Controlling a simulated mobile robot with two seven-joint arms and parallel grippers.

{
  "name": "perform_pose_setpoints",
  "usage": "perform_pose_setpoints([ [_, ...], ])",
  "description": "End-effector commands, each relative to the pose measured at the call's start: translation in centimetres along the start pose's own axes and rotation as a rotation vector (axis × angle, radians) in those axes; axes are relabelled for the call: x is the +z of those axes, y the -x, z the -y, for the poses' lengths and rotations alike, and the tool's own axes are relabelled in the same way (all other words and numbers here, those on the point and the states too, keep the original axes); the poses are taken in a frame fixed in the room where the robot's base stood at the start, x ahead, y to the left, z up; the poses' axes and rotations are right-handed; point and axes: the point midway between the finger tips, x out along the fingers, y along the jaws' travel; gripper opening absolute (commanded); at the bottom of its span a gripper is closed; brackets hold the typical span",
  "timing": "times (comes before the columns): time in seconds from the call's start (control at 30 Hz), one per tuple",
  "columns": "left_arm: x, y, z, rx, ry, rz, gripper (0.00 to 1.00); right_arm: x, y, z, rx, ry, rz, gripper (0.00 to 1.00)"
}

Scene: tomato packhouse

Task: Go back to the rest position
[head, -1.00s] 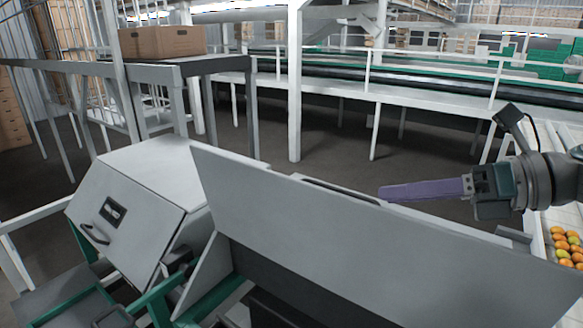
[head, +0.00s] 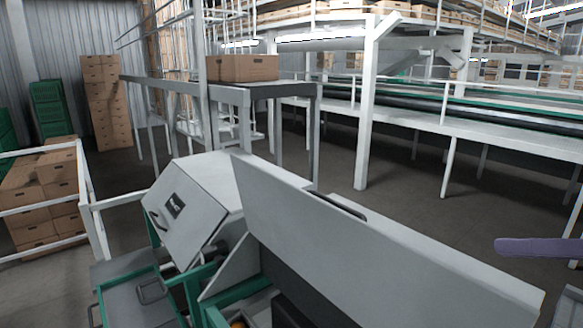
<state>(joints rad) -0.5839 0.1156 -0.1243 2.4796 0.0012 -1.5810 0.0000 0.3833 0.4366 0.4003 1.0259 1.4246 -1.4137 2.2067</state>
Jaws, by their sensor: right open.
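My right gripper (head: 508,246) shows only as its long purple fingers at the right edge of the head view. The rest of it and its wrist are outside the picture. It is open, and I see nothing between the fingers. It is to the right of the grey sheet-metal panel (head: 370,240), in front of the floor. My left gripper is not in view.
A grey machine housing (head: 195,205) with a green frame (head: 215,315) stands close in front. A cardboard box (head: 242,68) lies on a raised conveyor behind. Stacked cartons (head: 45,190) stand behind white rails at left. Open floor (head: 400,195) lies beyond the panel.

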Motion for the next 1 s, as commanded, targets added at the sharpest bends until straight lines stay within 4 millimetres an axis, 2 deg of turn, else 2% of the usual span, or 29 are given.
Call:
perform_pose_setpoints([
  [0.03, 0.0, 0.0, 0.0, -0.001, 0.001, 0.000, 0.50, 0.5, 1.4, 0.9, -0.034, 0.019, -0.010, 0.45],
  [0.23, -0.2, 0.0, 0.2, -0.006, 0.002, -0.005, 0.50, 2.1, 6.5, 3.7, -0.155, 0.084, -0.052, 0.45],
  [0.33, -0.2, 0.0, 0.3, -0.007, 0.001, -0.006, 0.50, -1.6, 5.7, 3.5, -0.167, 0.301, -0.219, 0.45],
  [0.57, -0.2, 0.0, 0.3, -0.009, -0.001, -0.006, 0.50, -9.2, 6.5, 3.3, -0.107, 0.869, -0.632, 0.45],
  [0.67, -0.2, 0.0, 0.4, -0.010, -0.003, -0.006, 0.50, -12.8, 7.5, 2.8, 0.009, 1.198, -0.856, 0.45],
  [0.8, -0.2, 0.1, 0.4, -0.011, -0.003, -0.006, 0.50, -17.4, 9.4, 1.0, 0.333, 1.760, -1.182, 0.45],
  [0.9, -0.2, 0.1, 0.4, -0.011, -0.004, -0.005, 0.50, -19.1, 10.4, -0.8, 0.613, 2.110, -1.338, 0.45],
  [1.0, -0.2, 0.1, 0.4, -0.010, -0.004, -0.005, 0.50, -19.9, 11.1, -2.8, 0.869, 2.377, -1.425, 0.45],
])
